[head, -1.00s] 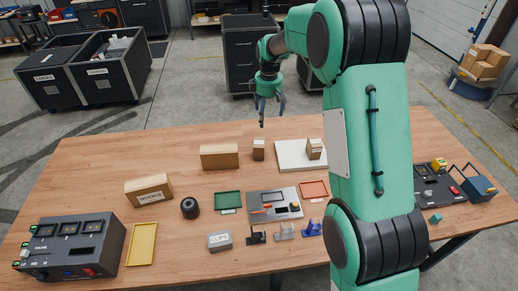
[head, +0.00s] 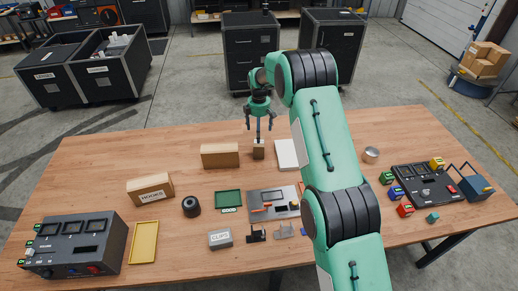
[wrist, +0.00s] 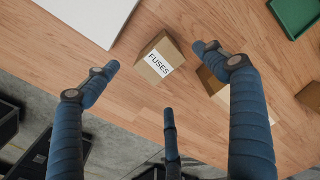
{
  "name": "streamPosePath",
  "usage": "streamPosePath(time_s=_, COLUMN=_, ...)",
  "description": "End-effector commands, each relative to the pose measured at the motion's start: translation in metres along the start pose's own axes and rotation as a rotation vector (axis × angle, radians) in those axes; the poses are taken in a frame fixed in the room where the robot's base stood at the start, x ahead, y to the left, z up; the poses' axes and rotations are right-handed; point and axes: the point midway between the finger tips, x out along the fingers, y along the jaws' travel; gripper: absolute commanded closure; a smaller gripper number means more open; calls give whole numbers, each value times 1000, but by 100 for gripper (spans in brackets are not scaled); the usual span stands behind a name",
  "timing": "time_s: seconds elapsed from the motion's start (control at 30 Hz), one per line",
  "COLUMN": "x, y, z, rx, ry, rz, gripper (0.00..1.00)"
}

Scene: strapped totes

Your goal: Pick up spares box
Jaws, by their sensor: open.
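No label reading "spares" shows in any view. A small tan box (head: 258,152) stands on the wooden table; in the wrist view its white label reads FUSES (wrist: 160,58). A wider brown box (head: 220,156) lies left of it, with no readable label, and it also shows in the wrist view (wrist: 217,84). A box labelled HOOKS (head: 150,190) stands further left. My gripper (head: 259,129) is open and empty, above and just behind the FUSES box. In the wrist view its spread fingers (wrist: 157,75) frame that box without visible contact.
A white board (head: 287,154) lies right of the FUSES box, partly hidden by my arm. A green tray (head: 228,199), a black roll (head: 191,206), a grey CLIPS box (head: 220,239) and a grey plate (head: 265,196) lie nearer the front. A round tin (head: 371,155) stands right.

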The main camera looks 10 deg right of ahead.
Motion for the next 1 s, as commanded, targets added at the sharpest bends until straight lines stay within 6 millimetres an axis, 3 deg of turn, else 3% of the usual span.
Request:
streamPosePath(time_s=0.37, x=6, y=0, z=0, rx=1, ry=0, rz=-1, gripper=16)
streamPosePath(time_s=0.8, x=64, y=0, z=0, rx=1, ry=0, rz=-1, gripper=16)
streamPosePath(time_s=1.0, x=81, y=0, z=0, rx=1, ry=0, rz=1, gripper=16)
